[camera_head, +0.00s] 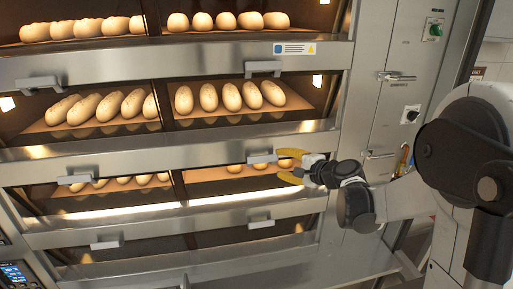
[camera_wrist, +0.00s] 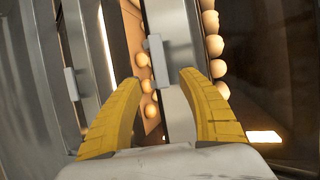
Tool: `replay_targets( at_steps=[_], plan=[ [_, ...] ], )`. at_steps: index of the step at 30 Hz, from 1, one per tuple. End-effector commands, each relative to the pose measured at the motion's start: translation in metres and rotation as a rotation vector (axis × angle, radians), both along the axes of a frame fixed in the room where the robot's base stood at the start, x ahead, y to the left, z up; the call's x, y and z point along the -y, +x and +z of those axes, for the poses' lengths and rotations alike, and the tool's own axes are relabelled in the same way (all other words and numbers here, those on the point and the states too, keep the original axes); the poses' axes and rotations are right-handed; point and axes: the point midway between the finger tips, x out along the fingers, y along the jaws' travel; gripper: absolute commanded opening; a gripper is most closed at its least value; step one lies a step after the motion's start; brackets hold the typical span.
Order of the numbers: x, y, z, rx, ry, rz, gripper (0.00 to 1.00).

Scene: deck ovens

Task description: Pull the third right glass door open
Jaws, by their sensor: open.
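The third right glass door (camera_head: 215,187) of the oven is shut, with bread rolls behind the glass. Its pale bar handle (camera_head: 262,157) sits on the metal rail above the glass. My gripper (camera_head: 288,169) is open and empty, just right of this handle, with yellow fingers pointing left. In the wrist view the same handle (camera_wrist: 157,60) lies ahead, roughly in line with the gap between my fingertips (camera_wrist: 159,77). No contact with the handle shows.
The second right door's handle (camera_head: 263,67) is above and the fourth right door's handle (camera_head: 261,222) below. A side panel with a latch (camera_head: 396,76) and a green knob (camera_head: 434,30) stands right. A steel ledge (camera_head: 300,270) juts out below.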

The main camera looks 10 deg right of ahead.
Motion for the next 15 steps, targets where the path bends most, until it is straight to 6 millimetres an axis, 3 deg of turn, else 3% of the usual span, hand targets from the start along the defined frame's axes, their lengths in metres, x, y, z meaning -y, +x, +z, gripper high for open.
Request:
replay_targets(
  at_steps=[15],
  plan=[
    [-0.036, 0.077, -0.03, 0.001, -0.003, 0.003, 0.47]
  ],
)
